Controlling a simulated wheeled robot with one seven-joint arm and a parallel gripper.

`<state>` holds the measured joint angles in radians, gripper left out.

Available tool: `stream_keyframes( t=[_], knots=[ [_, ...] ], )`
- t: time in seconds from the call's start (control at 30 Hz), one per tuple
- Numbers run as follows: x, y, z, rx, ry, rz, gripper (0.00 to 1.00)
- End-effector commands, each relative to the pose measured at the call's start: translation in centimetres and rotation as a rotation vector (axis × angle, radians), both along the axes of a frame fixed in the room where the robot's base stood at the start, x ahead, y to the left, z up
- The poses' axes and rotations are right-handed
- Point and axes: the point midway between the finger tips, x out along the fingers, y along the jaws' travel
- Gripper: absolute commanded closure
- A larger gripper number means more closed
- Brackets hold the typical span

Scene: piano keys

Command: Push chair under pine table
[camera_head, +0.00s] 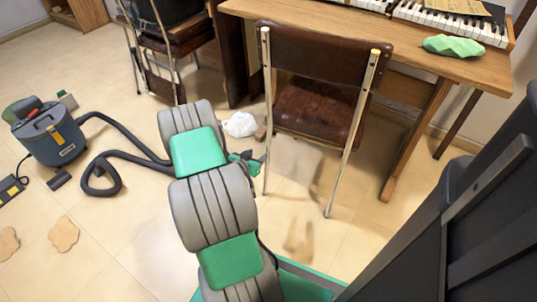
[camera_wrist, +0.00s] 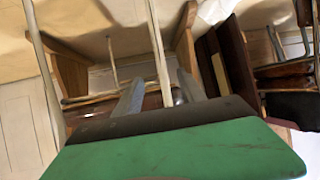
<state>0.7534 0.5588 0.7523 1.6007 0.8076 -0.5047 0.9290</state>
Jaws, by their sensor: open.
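The chair (camera_head: 318,108) has a dark brown seat and backrest on a pale metal frame. It stands upright at the front of the pine table (camera_head: 400,58), its backrest facing me and its seat partly at the table's edge. My gripper (camera_head: 257,158) is low, beside the chair's left rear leg, and partly hidden by my arm. In the wrist view, my gripper (camera_wrist: 160,88) is open, with its two grey fingers on either side of a pale chair leg (camera_wrist: 158,45). I cannot tell whether they touch it.
A keyboard (camera_head: 455,22) and a green crumpled thing (camera_head: 453,46) lie on the table. A white crumpled bag (camera_head: 239,124) is on the floor left of the chair. A second chair (camera_head: 172,45) stands at the back left. A blue vacuum cleaner (camera_head: 48,135) with a black hose is at the left.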

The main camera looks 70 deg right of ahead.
Motion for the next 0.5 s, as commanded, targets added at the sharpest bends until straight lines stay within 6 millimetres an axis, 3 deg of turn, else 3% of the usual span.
stream_keyframes(
  t=[0.17, 0.4, 0.5],
  knots=[
    [-0.2, -2.6, -1.7, -0.003, -0.003, -0.006, 0.53],
    [-0.1, -8.4, -5.5, -0.002, -0.004, -0.006, 0.53],
    [0.1, -10.2, -6.2, -0.003, -0.004, -0.003, 0.53]
  ],
)
